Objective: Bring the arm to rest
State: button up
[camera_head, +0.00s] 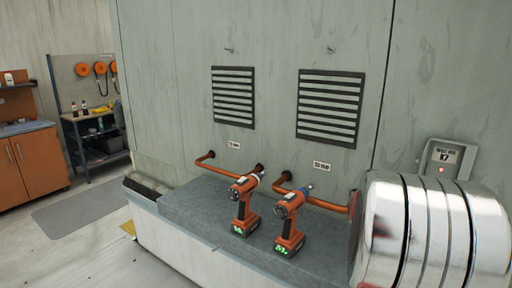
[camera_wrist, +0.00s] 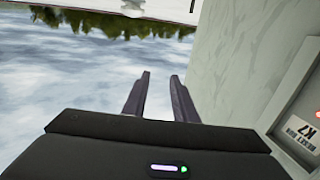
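My gripper (camera_wrist: 160,76) shows in the wrist view with its two dark fingers apart and nothing between them. Beyond the fingers are cloudy sky and a line of trees, which appear upside down. A pale wall stands to the right of the fingers, clear of them.
Two orange drills (camera_head: 243,203) (camera_head: 290,222) stand upright on a grey ledge (camera_head: 190,206), near orange pipes (camera_head: 325,203). A shiny ribbed silver duct (camera_head: 432,232) fills the right. A K7 box (camera_head: 445,158) is behind it; it also shows in the wrist view (camera_wrist: 300,138). Open floor lies left.

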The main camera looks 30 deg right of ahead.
jog(key=w+a+r+n+t+h, duration=0.1)
jog(key=w+r+n+t+h, duration=0.2)
jog(key=w+t, duration=0.45)
jog(key=w+r+n+t+h, duration=0.2)
jog(key=w+n+t+h, duration=0.25)
jog(key=w, duration=0.65)
jog(key=w+a+r+n+t+y, duration=0.1)
jog(key=w+a+n+t+y, duration=0.7)
jog(key=w+a+t, duration=0.8)
jog(key=a+f+n+g+y, duration=0.1)
jog(key=a+f+n+y, duration=0.25)
jog(key=a, duration=0.95)
jog(key=a+f+n+g+y, duration=0.1)
jog(key=a+f+n+y, duration=0.3)
jog(key=a, duration=0.8)
jog(key=s+a+f+n+g+y, duration=0.1)
jog(key=s+a+f+n+g, duration=0.1)
jog(key=s, duration=0.6)
jog(key=s+a+f+n+g+y, duration=0.2)
jog(key=s+a+f+n+g, duration=0.1)
jog(key=s+a+f, duration=0.4)
jog(key=shift+s+a+f+g, duration=0.2)
jog(key=shift+s+f+g, duration=0.5)
jog(key=shift+s, duration=0.55)
